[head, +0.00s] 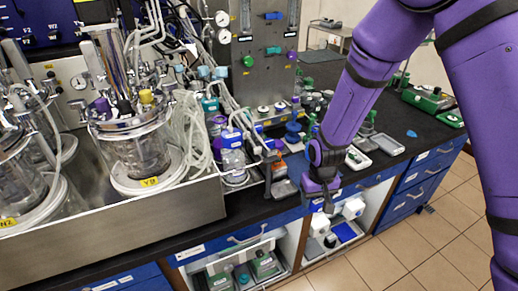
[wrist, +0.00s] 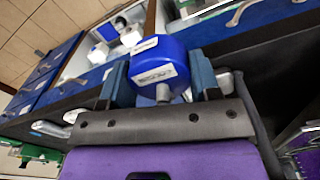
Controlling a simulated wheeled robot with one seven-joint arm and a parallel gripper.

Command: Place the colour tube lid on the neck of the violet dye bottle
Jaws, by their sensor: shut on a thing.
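My gripper (wrist: 160,78) is shut on a blue lid (wrist: 170,52) with white labels and a short grey stub, seen in the wrist view between the two dark blue fingers. In the head view my gripper (head: 326,194) points down at the front edge of the bench, over the blue drawers. The lid is too small to make out clearly there. A bottle with a violet part (head: 216,121) stands left of my gripper, among other bottles beside the bioreactor tray. I cannot tell for sure that it is the violet dye bottle, and its neck is not clear.
Twin glass bioreactors (head: 135,150) with tubing stand in a steel tray (head: 120,225) on the left. A blue-topped bottle (head: 232,150) stands right of them. Small instruments and trays (head: 384,143) crowd the black bench behind my gripper. Open shelves (head: 335,235) lie below.

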